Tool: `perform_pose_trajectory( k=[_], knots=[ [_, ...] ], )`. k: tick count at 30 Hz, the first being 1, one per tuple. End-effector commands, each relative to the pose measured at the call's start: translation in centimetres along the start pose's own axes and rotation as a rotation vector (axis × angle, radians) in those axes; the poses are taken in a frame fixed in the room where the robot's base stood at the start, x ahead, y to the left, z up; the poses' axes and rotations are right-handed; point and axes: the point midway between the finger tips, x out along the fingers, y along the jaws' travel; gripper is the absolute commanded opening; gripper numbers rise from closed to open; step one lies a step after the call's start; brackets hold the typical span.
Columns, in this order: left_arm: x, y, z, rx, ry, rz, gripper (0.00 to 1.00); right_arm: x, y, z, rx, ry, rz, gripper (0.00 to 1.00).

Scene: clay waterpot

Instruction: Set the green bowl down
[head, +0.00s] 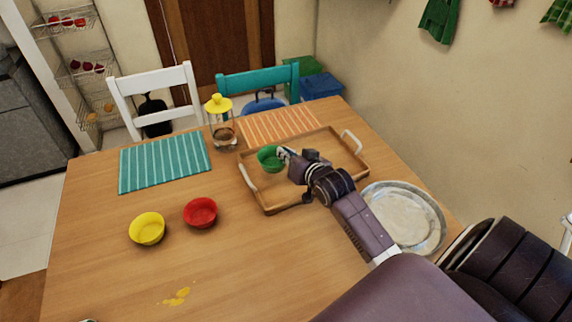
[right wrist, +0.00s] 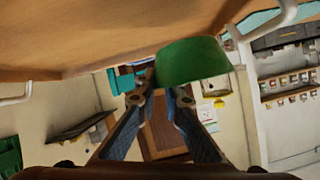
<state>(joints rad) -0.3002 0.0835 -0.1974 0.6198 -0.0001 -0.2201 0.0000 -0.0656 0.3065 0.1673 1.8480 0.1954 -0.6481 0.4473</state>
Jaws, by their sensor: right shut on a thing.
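The green bowl (head: 267,160) is at the left inner part of the wooden tray (head: 290,203) in the head view. My right gripper (head: 284,154) is shut on the bowl's rim from its right side. In the right wrist view the bowl (right wrist: 192,62) is at the top centre, with the fingertips (right wrist: 160,92) at its edge and the tray (right wrist: 100,35) above it in the picture. The bowl looks upright. I cannot tell whether its base touches the tray. My left gripper is not in view.
A red bowl (head: 200,212) and a yellow bowl (head: 147,228) stand left of the tray. A yellow-lidded glass jar (head: 222,130) stands behind it. A round metal plate (head: 432,213) lies to the right. The tray's front right is partly hidden by my arm.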

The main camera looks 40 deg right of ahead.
Motion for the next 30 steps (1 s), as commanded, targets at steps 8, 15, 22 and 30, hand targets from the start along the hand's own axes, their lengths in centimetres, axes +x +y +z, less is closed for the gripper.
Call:
perform_pose_trajectory(
  k=[8,15,22,30],
  knots=[
    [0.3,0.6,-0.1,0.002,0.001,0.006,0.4,1.4,1.1,3.2,0.0,-0.002,0.001,0.0],
    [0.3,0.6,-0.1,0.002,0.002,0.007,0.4,1.7,1.3,4.0,-0.001,0.001,0.0,0.0],
    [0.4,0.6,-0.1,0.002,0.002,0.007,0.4,1.8,1.4,4.2,0.0,0.0,0.0,0.0],
    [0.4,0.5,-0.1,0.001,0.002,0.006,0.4,1.8,1.3,4.2,0.0,0.0,0.0,0.26]
  ],
)
